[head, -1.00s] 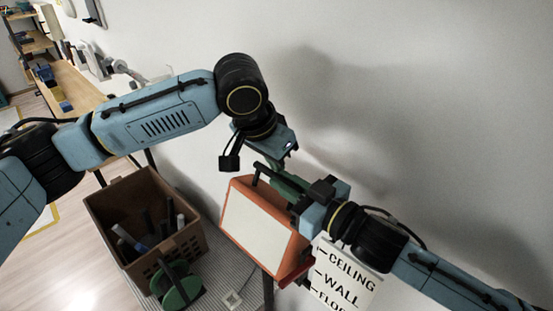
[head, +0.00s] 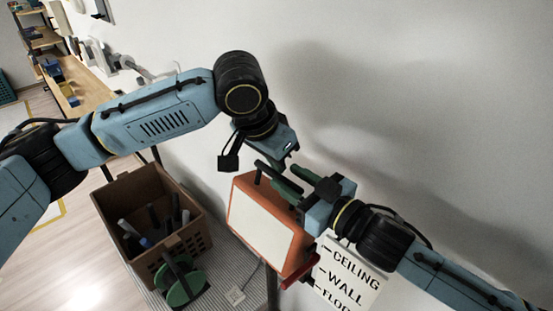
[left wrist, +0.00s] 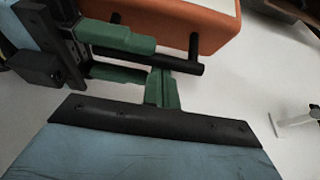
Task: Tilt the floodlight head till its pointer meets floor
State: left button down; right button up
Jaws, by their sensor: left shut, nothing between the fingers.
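The orange floodlight head (head: 299,250) with its pale front panel (head: 262,225) stands near the wall. FLOOR is partly cut off. A black bar handle (left wrist: 188,68) stands off the head. My right gripper (head: 291,181) has its green fingers either side of the bar; whether they clamp it is unclear. My left gripper (left wrist: 163,88) is shut and empty, just beside the bar.
A brown crate (head: 180,245) with several tools stands left of the floodlight, with a green reel (head: 180,283) in front. The wall is close behind both arms. A wooden bench (head: 75,88) runs along the wall at far left.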

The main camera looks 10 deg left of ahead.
pick_arm(q)
jog(key=shift+s+f, duration=0.1)
jog(key=shift+f, duration=0.1)
pick_arm(e)
jog(key=shift+w+d+f, duration=0.15)
